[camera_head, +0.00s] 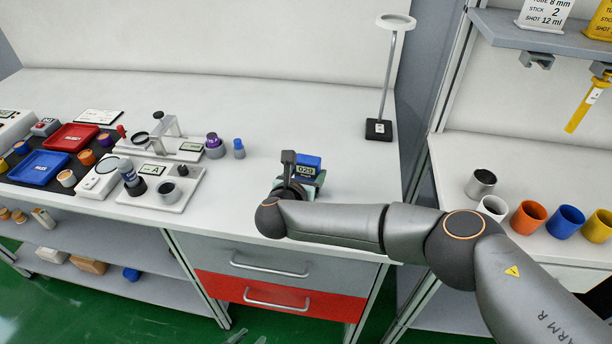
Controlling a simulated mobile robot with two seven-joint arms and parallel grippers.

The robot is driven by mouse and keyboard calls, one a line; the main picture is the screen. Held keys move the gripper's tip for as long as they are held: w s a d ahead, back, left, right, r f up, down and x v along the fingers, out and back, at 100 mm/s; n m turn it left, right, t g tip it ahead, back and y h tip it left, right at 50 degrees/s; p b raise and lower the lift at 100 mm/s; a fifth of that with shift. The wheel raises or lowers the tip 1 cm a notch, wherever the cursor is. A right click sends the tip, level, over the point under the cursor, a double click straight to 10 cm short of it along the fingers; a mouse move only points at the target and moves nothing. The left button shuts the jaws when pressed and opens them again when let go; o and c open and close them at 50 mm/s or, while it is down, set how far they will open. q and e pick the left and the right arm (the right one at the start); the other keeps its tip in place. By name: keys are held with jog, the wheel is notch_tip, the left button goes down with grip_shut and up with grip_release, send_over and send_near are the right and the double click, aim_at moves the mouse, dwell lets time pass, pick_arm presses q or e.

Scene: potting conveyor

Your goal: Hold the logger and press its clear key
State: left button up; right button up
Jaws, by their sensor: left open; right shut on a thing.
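The logger (308,162) is a small blue device with a dark display reading about "020". It is at the front middle of the white bench. My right arm reaches in from the right, and my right gripper (303,183) is shut on the logger. The wrist and fingers cover its lower part, so I cannot tell whether it touches the bench. I cannot make out the clear key. Only the pale fingertips of my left gripper (248,338) show at the bottom edge, apart and empty, low in front of the drawers and far from the logger.
A black-based stand with a ring top (379,129) is behind right. To the left are a purple-topped container (214,146), a small blue bottle (239,149), instruments, and red (73,137) and blue trays. Coloured cups stand on the right bench. The bench behind the logger is clear.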

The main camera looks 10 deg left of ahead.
pick_arm(q)
grip_shut()
dwell(1.4)
